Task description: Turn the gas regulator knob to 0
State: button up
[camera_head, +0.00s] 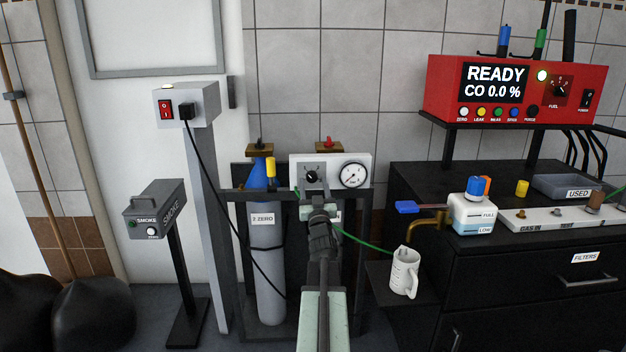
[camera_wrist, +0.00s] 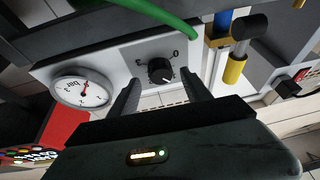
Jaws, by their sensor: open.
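The black regulator knob (camera_head: 311,174) is on a white panel (camera_head: 333,160) beside a round pressure gauge (camera_head: 355,174). In the wrist view, the picture is turned, and the knob (camera_wrist: 160,70) shows a white pointer mark toward the lower right. A printed 0 (camera_wrist: 176,54) is up and right of the knob there, and the pointer is not at it. The gauge (camera_wrist: 82,91) is to the left. My gripper (camera_head: 314,199) is just in front of and below the knob in the head view. Its fingers (camera_wrist: 162,84) are open, one on each side of the knob's line, apparently not touching it.
A green hose (camera_head: 365,240) runs right from the panel. A jug (camera_head: 404,272) is at lower right. A black cable (camera_head: 215,190) hangs left.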

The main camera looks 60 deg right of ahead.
jog(key=shift+x, duration=0.85)
jog(key=shift+f, duration=0.1)
